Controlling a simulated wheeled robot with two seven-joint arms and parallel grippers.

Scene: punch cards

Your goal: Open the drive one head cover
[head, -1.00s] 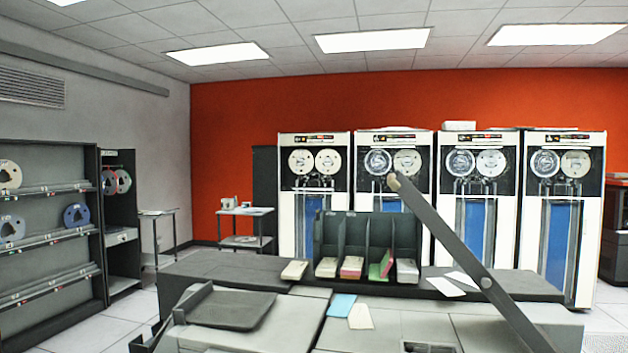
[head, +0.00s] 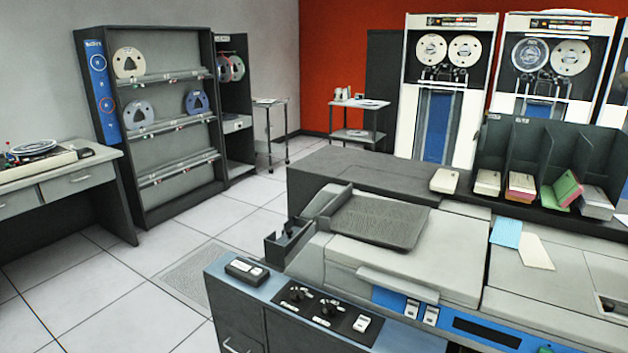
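The leftmost tape drive (head: 444,90) stands against the red wall, a white cabinet with two pale reels at the top and a blue lower panel. I cannot tell from the picture which drive is drive one. Below its reels is a small dark area with the tape head parts (head: 442,72); its cover is too small to make out as open or shut. A second tape drive (head: 553,60) stands to its right, with one clear and one pale reel. Neither of my grippers is in view.
A card machine (head: 400,250) with a blue control panel and a long dark counter (head: 350,170) stand between me and the drives. A card rack (head: 550,150) is on it. Tape shelves (head: 170,100) and a desk (head: 70,185) stand left. Floor (head: 160,260) is clear between.

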